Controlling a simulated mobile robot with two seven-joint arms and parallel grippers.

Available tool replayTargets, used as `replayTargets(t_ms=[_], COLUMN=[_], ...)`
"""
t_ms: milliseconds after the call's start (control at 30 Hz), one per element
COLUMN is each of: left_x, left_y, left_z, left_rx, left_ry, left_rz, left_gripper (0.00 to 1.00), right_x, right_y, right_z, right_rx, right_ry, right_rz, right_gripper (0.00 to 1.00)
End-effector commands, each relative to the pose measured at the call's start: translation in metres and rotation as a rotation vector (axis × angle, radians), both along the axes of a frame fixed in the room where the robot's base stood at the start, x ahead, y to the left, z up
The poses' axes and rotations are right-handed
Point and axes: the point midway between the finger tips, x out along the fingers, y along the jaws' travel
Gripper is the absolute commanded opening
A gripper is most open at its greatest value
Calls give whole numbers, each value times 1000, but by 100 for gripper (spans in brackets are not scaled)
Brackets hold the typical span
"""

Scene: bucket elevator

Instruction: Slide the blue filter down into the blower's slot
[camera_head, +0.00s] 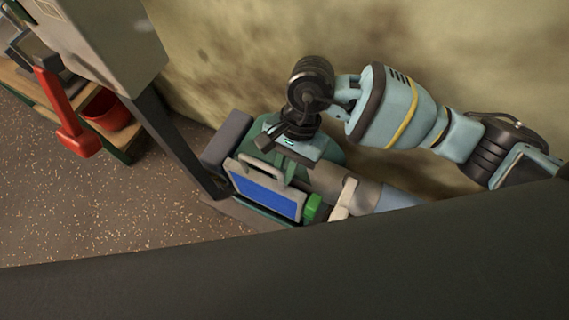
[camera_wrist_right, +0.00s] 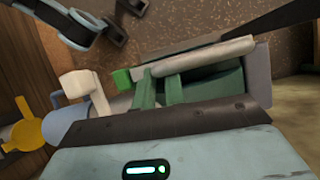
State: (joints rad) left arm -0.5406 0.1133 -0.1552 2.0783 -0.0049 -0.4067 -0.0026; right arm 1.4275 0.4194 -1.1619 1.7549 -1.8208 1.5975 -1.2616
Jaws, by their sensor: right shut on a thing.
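The blue filter (camera_head: 265,192), a blue panel in a pale frame with a loop handle on top, is tilted in the head view, in front of the green blower (camera_head: 330,158). My right gripper (camera_head: 268,146) comes from the right and is shut at the filter's handle; the contact is hidden. In the right wrist view, a pale bar of the filter (camera_wrist_right: 200,55) lies across the green blower housing (camera_wrist_right: 205,83). The slot is hidden, and I cannot tell how far the filter is in it. A dark two-pronged end, apparently my left gripper (camera_wrist_right: 122,22), shows at the wrist view's top.
A green knob (camera_head: 312,208) is beside the filter. A dark post (camera_head: 175,140) under a grey box (camera_head: 105,40) stands left of the blower. A wall is close behind. Speckled floor (camera_head: 90,195) is clear.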

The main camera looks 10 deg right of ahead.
Motion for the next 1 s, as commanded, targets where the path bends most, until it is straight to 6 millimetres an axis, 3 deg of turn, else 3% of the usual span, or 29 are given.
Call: replayTargets(t_ms=[1000], left_x=[1], left_y=[3], left_z=[-26], left_rx=[5], left_ry=[7], left_rz=[-5], left_gripper=[37], right_x=[0], right_y=[0], right_z=[-34], right_rx=[0], right_ry=[0], right_rz=[1], right_gripper=[0])
